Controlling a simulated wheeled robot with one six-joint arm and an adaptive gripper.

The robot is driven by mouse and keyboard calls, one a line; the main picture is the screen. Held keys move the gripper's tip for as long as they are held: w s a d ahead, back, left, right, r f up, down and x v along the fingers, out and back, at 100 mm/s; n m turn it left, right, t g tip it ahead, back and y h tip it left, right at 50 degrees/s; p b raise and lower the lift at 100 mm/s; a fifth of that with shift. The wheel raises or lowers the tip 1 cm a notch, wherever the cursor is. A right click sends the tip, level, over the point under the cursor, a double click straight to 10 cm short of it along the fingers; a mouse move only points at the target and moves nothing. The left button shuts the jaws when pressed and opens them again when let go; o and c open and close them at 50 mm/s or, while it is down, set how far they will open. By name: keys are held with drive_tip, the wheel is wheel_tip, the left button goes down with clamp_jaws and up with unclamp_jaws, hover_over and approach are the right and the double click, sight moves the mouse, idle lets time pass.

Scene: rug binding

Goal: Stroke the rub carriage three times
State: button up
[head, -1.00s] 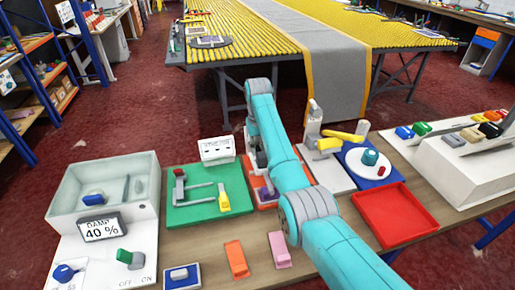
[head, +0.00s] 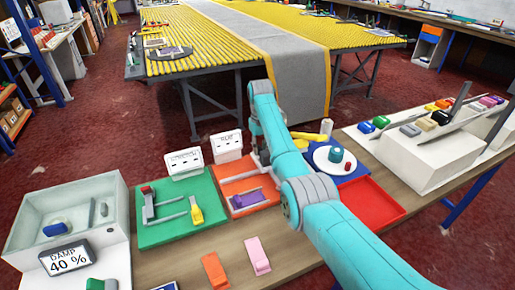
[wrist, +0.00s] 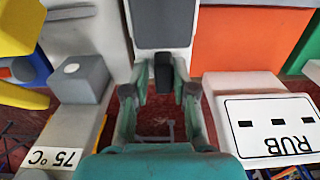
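The rub station is an orange board (head: 232,187) with a purple-and-grey block on it, right of the green board in the head view. In the wrist view a white sign reading RUB (wrist: 272,122) stands beside the orange board (wrist: 238,40). My gripper (wrist: 163,88) points down past the board, its two fingers apart. A dark upright grip (wrist: 163,70), likely the carriage's handle, shows between the fingers under a grey plate (wrist: 163,25). Narrow gaps seem to show on both sides, and I cannot tell any contact. In the head view my arm hides most of the gripper.
A green board (head: 165,232) with a grey rail and yellow handle lies to the left. A damp box (head: 20,240) stands farther left. A red tray (head: 375,212) and blue mat (head: 345,174) lie right. In the wrist view a 75 °C label (wrist: 52,158) is close by.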

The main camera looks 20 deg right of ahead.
drive_tip(key=shift+o, duration=1)
drive_tip(key=shift+d, duration=0.2)
drive_tip(key=shift+a, duration=0.1)
wheel_tip(320, 180, up, 12)
